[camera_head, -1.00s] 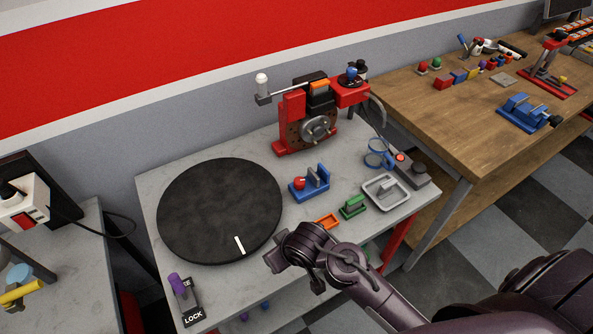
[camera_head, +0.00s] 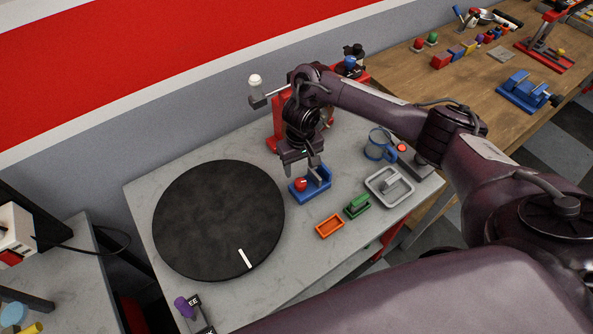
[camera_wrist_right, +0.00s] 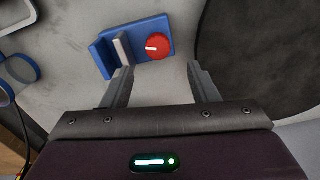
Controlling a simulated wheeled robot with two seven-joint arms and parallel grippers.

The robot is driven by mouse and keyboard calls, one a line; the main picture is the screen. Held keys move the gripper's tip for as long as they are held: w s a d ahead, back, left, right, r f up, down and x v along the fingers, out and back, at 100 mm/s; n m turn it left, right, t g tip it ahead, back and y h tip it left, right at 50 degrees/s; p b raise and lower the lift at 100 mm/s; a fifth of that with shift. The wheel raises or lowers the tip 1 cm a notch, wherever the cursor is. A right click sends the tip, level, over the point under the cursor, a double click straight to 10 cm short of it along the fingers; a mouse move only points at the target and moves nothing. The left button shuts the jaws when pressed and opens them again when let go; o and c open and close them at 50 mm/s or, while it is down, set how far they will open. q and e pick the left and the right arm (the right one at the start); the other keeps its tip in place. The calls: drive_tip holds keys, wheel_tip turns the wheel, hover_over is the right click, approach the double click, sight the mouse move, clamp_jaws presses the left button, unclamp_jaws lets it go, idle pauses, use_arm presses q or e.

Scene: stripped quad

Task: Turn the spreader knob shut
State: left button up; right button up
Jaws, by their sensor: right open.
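The red knob (camera_head: 300,184) sits on a blue block-like fixture (camera_head: 323,187) on the grey table. In the right wrist view the red knob (camera_wrist_right: 161,47) has a white mark pointing left, towards a pale upright plate on the blue fixture (camera_wrist_right: 108,57). My right gripper (camera_head: 301,171) is above the fixture, pointing down. In the wrist view its two open fingers (camera_wrist_right: 160,72) lie either side of the knob's line, with the knob just beyond the tips. The jaws hold nothing. I cannot tell the height gap. My left gripper is out of view.
A black turntable (camera_head: 215,215) lies left of the fixture. An orange tray (camera_head: 329,227), a green block (camera_head: 358,205), a grey tray (camera_head: 402,194) and a blue mug (camera_head: 380,146) stand to the right. The red machine (camera_head: 278,125) behind is partly hidden by my arm.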

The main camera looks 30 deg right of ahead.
sight(300, 181)
drive_tip(key=f+b, duration=0.2)
drive_tip(key=f, duration=0.1)
drive_tip(key=shift+s+d+f, duration=0.1)
drive_tip(key=shift+s+f, duration=0.05)
drive_tip(key=shift+s, duration=0.05)
wheel_tip(300, 181, down, 3)
drive_tip(key=shift+w+f, duration=0.1)
drive_tip(key=shift+w, duration=0.05)
drive_tip(key=shift+f, duration=0.45)
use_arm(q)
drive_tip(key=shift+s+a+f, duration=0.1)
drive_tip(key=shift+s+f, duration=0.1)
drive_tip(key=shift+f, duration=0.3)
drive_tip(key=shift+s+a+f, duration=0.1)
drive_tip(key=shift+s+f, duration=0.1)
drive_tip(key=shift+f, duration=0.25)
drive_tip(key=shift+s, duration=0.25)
use_arm(e)
drive_tip(key=c, duration=1)
